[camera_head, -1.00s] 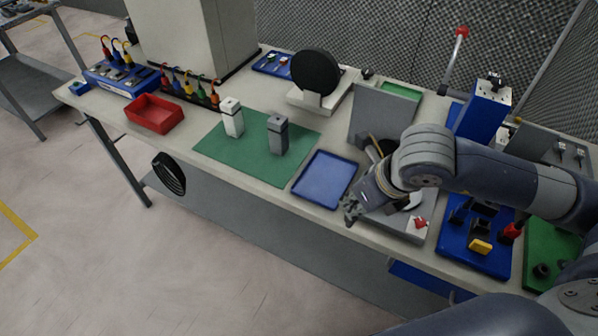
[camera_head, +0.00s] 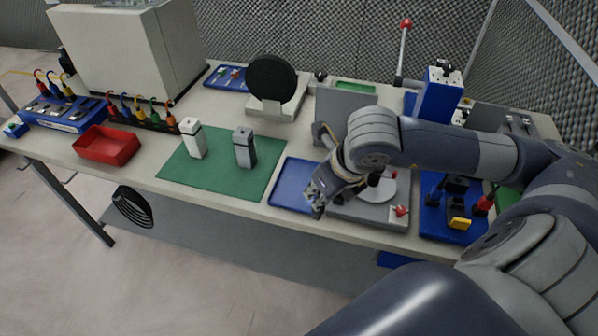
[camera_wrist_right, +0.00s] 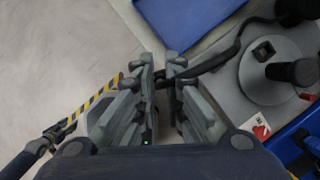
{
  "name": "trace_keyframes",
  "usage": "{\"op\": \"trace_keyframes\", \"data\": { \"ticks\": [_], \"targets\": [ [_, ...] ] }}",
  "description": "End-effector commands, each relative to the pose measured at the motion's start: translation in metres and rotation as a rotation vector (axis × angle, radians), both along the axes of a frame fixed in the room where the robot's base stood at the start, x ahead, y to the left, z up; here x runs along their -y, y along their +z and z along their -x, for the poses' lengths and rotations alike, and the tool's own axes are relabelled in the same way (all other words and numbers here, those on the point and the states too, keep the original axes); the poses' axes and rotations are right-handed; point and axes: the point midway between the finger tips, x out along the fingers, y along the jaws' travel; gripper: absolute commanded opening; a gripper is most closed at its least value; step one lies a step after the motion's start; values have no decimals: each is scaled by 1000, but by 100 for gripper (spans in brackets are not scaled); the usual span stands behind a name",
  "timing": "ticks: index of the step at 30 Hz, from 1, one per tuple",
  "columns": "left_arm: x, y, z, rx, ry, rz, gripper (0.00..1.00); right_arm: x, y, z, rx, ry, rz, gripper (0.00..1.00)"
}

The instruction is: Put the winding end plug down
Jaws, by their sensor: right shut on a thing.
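My right gripper (camera_head: 317,207) is at the front right corner of the blue tray (camera_head: 287,188), close to the table's front edge. In the right wrist view its fingers (camera_wrist_right: 164,82) are nearly together, shut on a small dark piece that I take to be the winding end plug (camera_wrist_right: 172,80). The fingers hide most of it. A dark strap or lead (camera_wrist_right: 222,60) runs from the fingers toward the grey unit with a round disc (camera_wrist_right: 272,70). I cannot tell whether the plug touches anything below. My left gripper is not in view.
The grey unit (camera_head: 372,212) stands right of the tray, beside a blue fixture board (camera_head: 437,222). A green mat (camera_head: 215,180) with a white block (camera_head: 193,140) and a grey block (camera_head: 244,148) lies to the left. Bare tray surface shows beside my gripper.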

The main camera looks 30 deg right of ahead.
Motion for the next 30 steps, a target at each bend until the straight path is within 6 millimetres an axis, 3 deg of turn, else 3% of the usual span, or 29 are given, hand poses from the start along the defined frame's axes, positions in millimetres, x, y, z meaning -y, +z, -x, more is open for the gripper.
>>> {"op": "trace_keyframes", "data": {
  "ticks": [1,5,7,21,30],
  "targets": [
    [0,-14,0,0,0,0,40,1,-6,-4,5,0,0,0],
    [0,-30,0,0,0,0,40,3,-6,-10,6,3,-2,0],
    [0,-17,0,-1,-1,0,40,6,4,-20,0,0,-6,0],
    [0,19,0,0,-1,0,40,35,-5,-107,-1,2,-5,0],
    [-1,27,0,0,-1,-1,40,44,-12,-134,-1,5,-2,0]
  ]
}}
